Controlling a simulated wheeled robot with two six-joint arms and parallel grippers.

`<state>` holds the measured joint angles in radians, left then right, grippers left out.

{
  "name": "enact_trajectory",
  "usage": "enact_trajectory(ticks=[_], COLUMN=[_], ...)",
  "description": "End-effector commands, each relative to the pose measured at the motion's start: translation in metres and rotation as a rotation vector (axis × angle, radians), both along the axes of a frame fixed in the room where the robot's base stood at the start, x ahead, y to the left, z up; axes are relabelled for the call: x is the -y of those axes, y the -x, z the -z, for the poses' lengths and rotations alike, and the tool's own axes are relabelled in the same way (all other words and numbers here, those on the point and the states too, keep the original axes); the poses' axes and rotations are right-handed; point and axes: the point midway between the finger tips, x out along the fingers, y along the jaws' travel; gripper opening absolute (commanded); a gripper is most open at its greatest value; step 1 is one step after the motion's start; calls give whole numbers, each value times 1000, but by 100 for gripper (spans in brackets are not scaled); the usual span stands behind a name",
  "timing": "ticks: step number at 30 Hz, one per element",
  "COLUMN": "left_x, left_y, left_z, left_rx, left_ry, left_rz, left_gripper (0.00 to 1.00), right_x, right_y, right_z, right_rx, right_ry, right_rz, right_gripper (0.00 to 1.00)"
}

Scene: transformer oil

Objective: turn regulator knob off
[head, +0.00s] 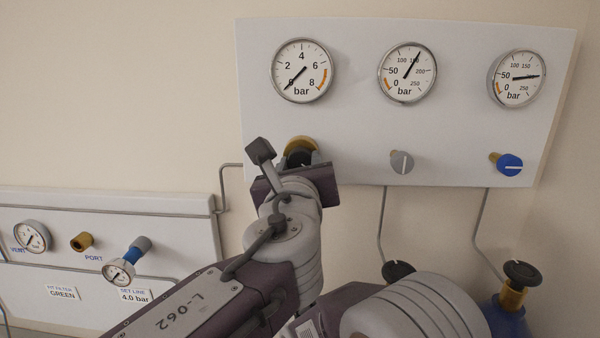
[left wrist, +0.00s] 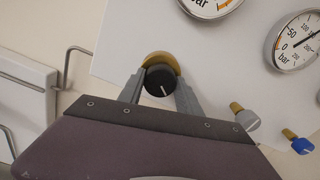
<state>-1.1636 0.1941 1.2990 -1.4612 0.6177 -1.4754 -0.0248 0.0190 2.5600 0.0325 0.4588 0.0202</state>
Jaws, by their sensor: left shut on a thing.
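The regulator knob (left wrist: 160,82) is black with a white mark and sits on a brass fitting on the white wall panel. In the head view the brass fitting (head: 301,146) shows just above my left gripper (head: 300,160), which hides most of the knob. In the left wrist view the fingers of my left gripper (left wrist: 158,88) stand on both sides of the knob and are shut on it. The gauge (head: 302,71) above the knob has its needle at about 0 bar. My right gripper is not in view.
Two more gauges (head: 407,72) (head: 516,78) sit to the right on the panel, above a grey knob (head: 401,162) and a blue knob (head: 509,164). A lower panel (head: 180,240) at left carries a brass port (head: 82,242) and small gauges. Gas cylinder valves (head: 515,285) stand at lower right.

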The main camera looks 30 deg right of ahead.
Motion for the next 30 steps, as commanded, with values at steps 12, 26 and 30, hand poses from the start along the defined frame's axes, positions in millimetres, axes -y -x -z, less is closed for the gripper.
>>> enact_trajectory(ticks=[12,26,30], left_x=[0,0,0], left_y=[0,0,0], left_z=[2,2,2], left_rx=[-207,-435,-505], left_ry=[339,711,826], left_rz=[0,-1,-1], left_gripper=[0,0,0], right_x=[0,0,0], right_y=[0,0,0], right_z=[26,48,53], right_rx=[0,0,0], right_ry=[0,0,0], right_rz=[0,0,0], right_gripper=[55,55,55])
